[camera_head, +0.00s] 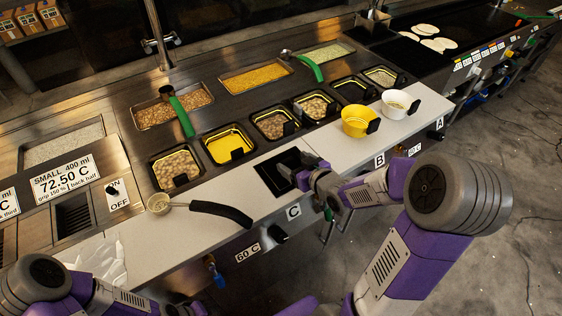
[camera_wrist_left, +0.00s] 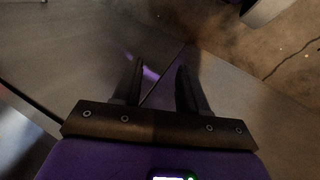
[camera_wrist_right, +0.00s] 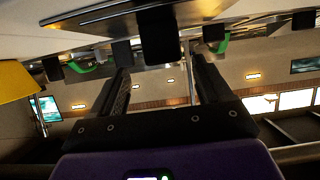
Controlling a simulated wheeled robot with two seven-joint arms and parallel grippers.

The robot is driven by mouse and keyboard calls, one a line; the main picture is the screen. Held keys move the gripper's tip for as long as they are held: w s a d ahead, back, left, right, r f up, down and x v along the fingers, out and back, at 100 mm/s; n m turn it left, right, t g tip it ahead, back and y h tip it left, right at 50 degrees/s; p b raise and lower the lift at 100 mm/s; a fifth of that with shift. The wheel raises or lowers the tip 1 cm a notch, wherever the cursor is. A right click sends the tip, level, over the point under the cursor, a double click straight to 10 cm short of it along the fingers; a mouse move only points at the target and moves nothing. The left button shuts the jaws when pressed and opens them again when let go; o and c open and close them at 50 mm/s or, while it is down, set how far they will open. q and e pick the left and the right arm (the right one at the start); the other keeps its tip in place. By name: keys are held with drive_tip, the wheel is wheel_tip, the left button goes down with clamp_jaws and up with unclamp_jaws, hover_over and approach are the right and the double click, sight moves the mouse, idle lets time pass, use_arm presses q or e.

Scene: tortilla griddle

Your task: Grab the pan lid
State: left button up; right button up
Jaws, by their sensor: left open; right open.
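A black square piece that looks like the pan lid (camera_head: 272,174) lies on the white counter in front of the food pans. My right gripper (camera_head: 303,175) is open at its right side and hides part of it. In the right wrist view, a black block (camera_wrist_right: 160,38), seemingly the lid's handle, shows in line with the gap between the open fingers (camera_wrist_right: 160,85); I cannot tell whether they touch it. My left gripper (camera_wrist_left: 159,85) is open and empty over dark panels and the floor. Its fingers do not show in the head view.
A yellow tub (camera_head: 355,121) and a white bowl (camera_head: 396,104) stand right of the lid. A ladle (camera_head: 208,208) and a pale glove (camera_head: 97,262) lie to the left. Food pans (camera_head: 228,144) line the back. The griddle (camera_head: 468,27) holds several tortillas.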

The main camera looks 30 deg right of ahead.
sight(289, 162)
drive_tip(key=x, duration=0.3)
drive_tip(key=b+x, duration=0.1)
drive_tip(key=x, duration=0.1)
drive_tip(key=shift+a+f, duration=0.3)
drive_tip(key=shift+f, duration=0.05)
drive_tip(key=shift+w+f, duration=0.15)
drive_tip(key=shift+w, duration=0.2)
drive_tip(key=c, duration=1.1)
